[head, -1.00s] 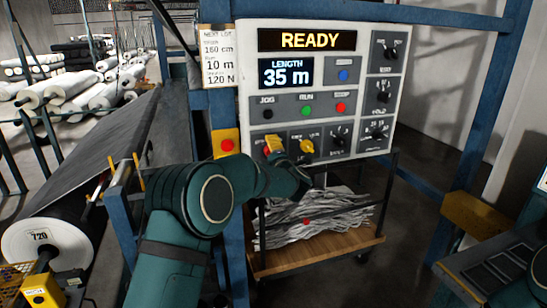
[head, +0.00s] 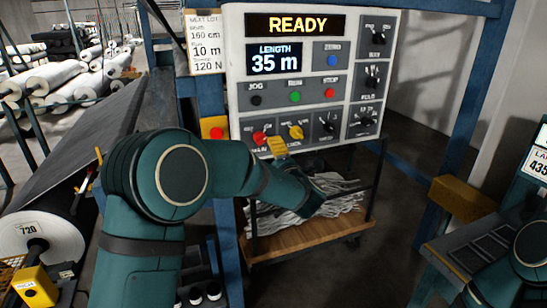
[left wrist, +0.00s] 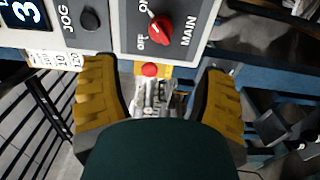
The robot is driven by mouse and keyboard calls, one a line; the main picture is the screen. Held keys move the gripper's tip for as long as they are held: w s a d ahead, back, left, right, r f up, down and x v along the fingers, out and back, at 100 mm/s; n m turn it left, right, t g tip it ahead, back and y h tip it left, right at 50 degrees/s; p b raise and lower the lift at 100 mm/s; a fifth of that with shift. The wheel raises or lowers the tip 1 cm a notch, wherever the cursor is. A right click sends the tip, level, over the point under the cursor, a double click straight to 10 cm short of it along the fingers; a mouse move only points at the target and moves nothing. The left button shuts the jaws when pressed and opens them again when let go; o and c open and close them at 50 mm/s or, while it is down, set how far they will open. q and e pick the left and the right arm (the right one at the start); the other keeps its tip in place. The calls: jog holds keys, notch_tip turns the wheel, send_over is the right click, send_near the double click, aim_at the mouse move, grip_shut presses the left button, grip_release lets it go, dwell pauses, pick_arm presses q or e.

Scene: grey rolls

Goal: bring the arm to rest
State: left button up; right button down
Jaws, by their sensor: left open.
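My left arm reaches in from the left in the head view, bent at a large teal joint. Its gripper (head: 278,146) has yellow fingers and is at the lower edge of the control panel (head: 241,70), just right of and below the red MAIN knob (head: 260,138). In the left wrist view the open gripper (left wrist: 158,85) has its fingers wide apart with nothing between them. The MAIN knob (left wrist: 159,28) is beyond the fingertips, clear of both. The panel reads READY and LENGTH 35 m. Part of my right arm (head: 530,250) shows at lower right; its gripper is out of view.
A wooden-based cart (head: 300,236) with crumpled grey material stands under the panel. A blue frame post (head: 455,110) rises to the right. A yellow box with a red button (head: 215,130) is left of the panel. A roll marked 720 (head: 40,235) lies at lower left.

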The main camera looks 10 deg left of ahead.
pick_arm(q)
jog(key=shift+f, duration=0.1)
jog(key=s+d+f+m+g+h, duration=0.1)
jog(key=s+f+m+h, duration=0.25)
jog(key=f, duration=0.45)
jog(key=s+d+f+m+g+h, duration=0.1)
jog(key=s+f+m+h, duration=0.1)
jog(key=f+m, duration=0.45)
jog(key=s+d+f+m+g+h, duration=0.1)
jog(key=s+f+m+h, duration=0.15)
jog(key=f, duration=0.75)
jog(key=s+d+f+m+g+h, duration=0.1)
jog(key=s+f+m+g+h, duration=0.1)
jog(key=s+f, duration=0.3)
jog(key=s+d+f+m+g+h, duration=0.1)
jog(key=s+f+m+g, duration=0.4)
jog(key=s, duration=0.8)
jog(key=s+d+f+m+g+h, duration=0.1)
jog(key=s+f+m+g+h, duration=0.1)
jog(key=s, duration=0.7)
notch_tip(320, 180, down, 3)
jog(key=shift+s+d+r+m+g+h, duration=0.15)
jog(key=shift+d+m+g+h, duration=0.2)
jog(key=shift+m+g, duration=0.4)
